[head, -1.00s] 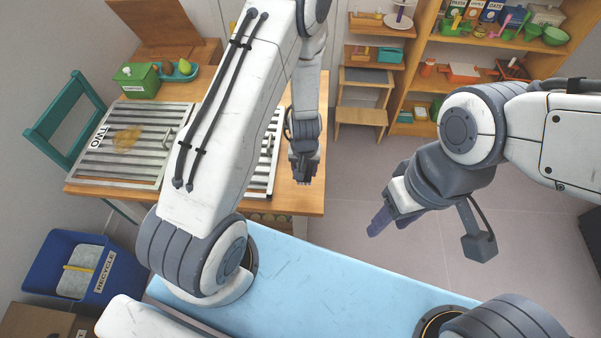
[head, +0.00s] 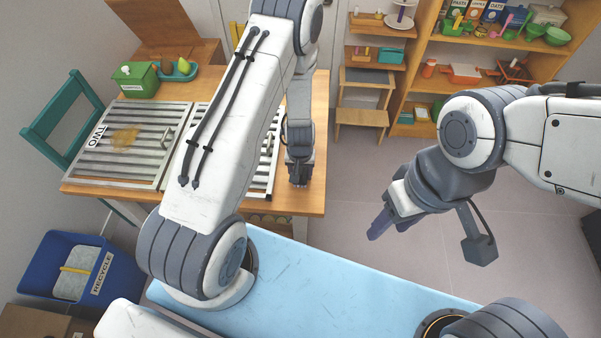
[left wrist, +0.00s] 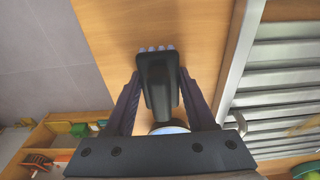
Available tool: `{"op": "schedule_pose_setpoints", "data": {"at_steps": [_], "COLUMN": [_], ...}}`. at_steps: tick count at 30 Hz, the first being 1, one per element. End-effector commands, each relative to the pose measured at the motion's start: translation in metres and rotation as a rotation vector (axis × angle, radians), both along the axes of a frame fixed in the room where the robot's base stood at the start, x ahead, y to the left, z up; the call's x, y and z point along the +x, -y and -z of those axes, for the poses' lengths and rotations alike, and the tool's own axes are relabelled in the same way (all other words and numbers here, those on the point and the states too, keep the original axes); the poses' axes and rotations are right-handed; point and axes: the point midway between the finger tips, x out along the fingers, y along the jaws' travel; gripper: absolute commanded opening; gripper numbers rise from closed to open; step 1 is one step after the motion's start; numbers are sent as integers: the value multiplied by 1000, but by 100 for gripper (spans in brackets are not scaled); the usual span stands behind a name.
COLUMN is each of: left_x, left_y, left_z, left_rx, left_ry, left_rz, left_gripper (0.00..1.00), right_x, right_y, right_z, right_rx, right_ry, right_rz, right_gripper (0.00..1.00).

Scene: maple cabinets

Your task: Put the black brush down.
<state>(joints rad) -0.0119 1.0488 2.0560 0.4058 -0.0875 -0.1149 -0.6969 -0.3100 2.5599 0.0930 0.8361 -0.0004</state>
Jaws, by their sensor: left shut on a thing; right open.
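The black brush (left wrist: 158,80) shows in the left wrist view, with pale blue bristles at its far end. My left gripper (left wrist: 160,85) is shut on it, one finger on each side. The brush is over the bare right-hand strip of the wooden table (left wrist: 125,40); I cannot tell whether it touches the wood. In the head view my left gripper (head: 300,178) points down over the table's right end, and the brush is hidden there. My right gripper (head: 380,225) is open and empty over the floor, right of the table.
A slatted metal rack marked TWO (head: 120,165) covers the table's left part; another slatted rack (head: 268,165) lies close left of my left gripper. A green box (head: 135,80) stands at the back. A step stool (head: 362,95) and wooden shelves (head: 425,55) stand beyond clear floor.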

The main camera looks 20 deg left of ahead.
Motion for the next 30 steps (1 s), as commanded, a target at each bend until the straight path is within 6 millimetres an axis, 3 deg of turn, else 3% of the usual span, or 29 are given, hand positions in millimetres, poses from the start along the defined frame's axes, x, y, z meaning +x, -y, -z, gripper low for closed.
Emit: {"op": "schedule_pose_setpoints", "data": {"at_steps": [2, 3, 4, 5, 20, 23, 30], "left_x": [0, 0, 0, -1, -3, -3, -7], "left_y": [0, 0, 0, 0, -4, -2, 2], "left_z": [5, 4, 4, 4, 1, -13, -72], "left_rx": [1, 1, 1, 1, 3, 2, 1], "left_ry": [0, -1, -1, -1, -3, -3, 1], "left_rz": [0, 0, 0, 0, -5, -2, 0], "left_gripper": [0, 70, 82, 85, 85, 85, 85], "right_x": [0, 0, 0, 0, 0, 0, 0], "right_y": [0, 0, 0, 0, 0, 0, 0], "right_z": [4, 2, 2, 2, -2, -9, -43], "right_rx": [0, 0, 0, 0, 0, 0, 0], "right_ry": [0, 0, 0, 0, 0, 0, 0], "right_rz": [0, 0, 0, 0, 0, 0, 1], "right_gripper": [50, 50, 50, 50, 50, 50, 50]}}
